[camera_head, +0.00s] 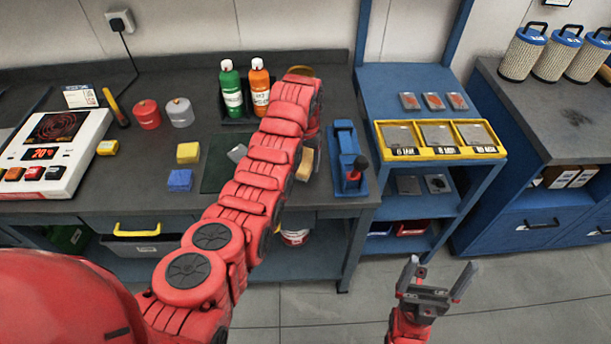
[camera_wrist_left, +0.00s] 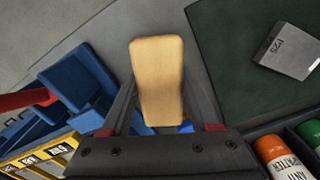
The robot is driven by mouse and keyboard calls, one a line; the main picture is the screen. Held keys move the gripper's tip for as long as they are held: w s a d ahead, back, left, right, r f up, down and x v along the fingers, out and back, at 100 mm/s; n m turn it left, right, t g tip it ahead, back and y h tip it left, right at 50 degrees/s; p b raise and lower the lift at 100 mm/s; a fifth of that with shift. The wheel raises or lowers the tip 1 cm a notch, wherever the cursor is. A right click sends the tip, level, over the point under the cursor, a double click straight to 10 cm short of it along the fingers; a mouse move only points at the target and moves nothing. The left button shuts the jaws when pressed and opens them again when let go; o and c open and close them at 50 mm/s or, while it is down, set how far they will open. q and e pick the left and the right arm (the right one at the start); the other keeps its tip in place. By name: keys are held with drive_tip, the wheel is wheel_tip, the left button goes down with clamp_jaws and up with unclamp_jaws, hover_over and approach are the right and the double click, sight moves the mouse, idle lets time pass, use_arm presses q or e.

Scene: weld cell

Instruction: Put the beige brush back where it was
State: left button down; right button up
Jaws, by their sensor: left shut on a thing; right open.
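The beige brush (camera_head: 306,164) is in my left gripper, near the front edge of the dark bench. In the left wrist view the brush (camera_wrist_left: 157,75) shows as a tan rounded block between the two fingers. My left gripper (camera_wrist_left: 160,98) is shut on it. In the head view my red left arm hides most of this gripper. I cannot tell whether the brush touches the bench. My right gripper (camera_head: 436,281) is open and empty, low over the floor in front of the blue shelf.
A dark green mat (camera_head: 214,172) with a grey plate (camera_head: 237,153) lies left of the brush. A blue clamp-like tool (camera_head: 347,160) stands close on its right. Green (camera_head: 231,90) and orange (camera_head: 259,88) bottles stand behind. A yellow tray (camera_head: 440,140) sits on the blue shelf.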

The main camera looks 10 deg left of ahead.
use_arm(q)
drive_tip(key=shift+w+b, duration=0.25)
drive_tip(key=shift+b, duration=0.05)
wheel_tip(320, 180, down, 3)
drive_tip(key=shift+r+p, duration=0.15)
drive_tip(key=shift+p, duration=0.85)
drive_tip(key=shift+f, duration=0.4)
drive_tip(key=shift+f, duration=0.15)
drive_tip(key=shift+c, duration=0.6)
unclamp_jaws()
